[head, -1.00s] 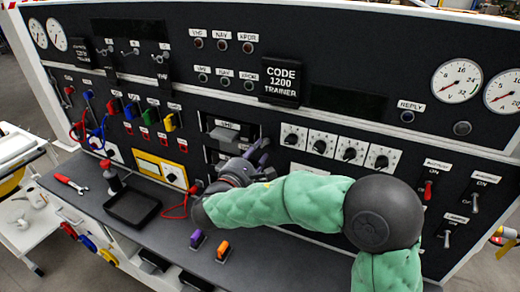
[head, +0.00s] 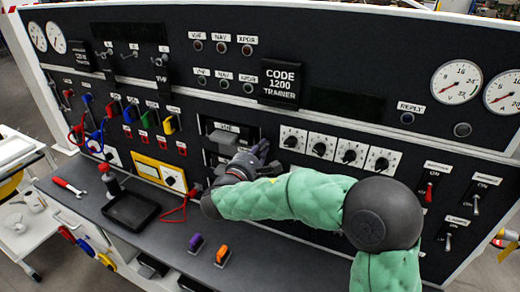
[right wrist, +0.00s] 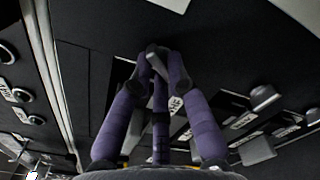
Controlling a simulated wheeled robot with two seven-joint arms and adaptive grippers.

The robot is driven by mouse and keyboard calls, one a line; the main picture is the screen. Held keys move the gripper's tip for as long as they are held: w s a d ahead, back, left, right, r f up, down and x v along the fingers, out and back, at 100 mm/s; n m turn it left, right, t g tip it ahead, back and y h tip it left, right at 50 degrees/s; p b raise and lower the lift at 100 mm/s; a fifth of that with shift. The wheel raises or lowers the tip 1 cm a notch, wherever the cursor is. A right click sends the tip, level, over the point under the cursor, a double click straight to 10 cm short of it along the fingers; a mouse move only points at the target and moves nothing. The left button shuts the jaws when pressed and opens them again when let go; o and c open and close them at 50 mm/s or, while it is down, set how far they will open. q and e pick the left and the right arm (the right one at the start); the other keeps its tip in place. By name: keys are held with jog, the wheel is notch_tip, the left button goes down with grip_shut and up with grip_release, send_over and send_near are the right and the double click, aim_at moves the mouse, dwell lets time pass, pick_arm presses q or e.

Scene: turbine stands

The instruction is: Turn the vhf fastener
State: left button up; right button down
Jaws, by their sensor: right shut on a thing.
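My right gripper (head: 263,148) reaches the black panel beside the labelled rack slots in the middle of the head view. In the right wrist view its purple fingers (right wrist: 160,66) are closed around a small grey piece (right wrist: 154,58), probably the vhf fastener. The fingers hide much of this piece, so its turn angle cannot be told. A grey rack unit (head: 222,137) with a white label sits just left of the gripper. The label is too small to read surely. My left gripper is not in view.
Rotary knobs (head: 320,149) lie close right of the gripper. Coloured plugs and a red cable (head: 176,213) are at left. A black tray (head: 131,211), a red wrench (head: 68,187), and purple (head: 196,243) and orange (head: 222,255) pieces lie on the ledge.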

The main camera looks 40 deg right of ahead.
jog(key=n+p, duration=0.7)
jog(key=p, duration=0.1)
jog(key=shift+s+f, duration=0.1)
jog(key=shift+f, duration=0.05)
dwell(0.3)
jog(key=shift+f+n, duration=0.1)
jog(key=shift+n, duration=0.2)
jog(key=c, duration=1.2)
grip_release()
jog(key=v, duration=1.2)
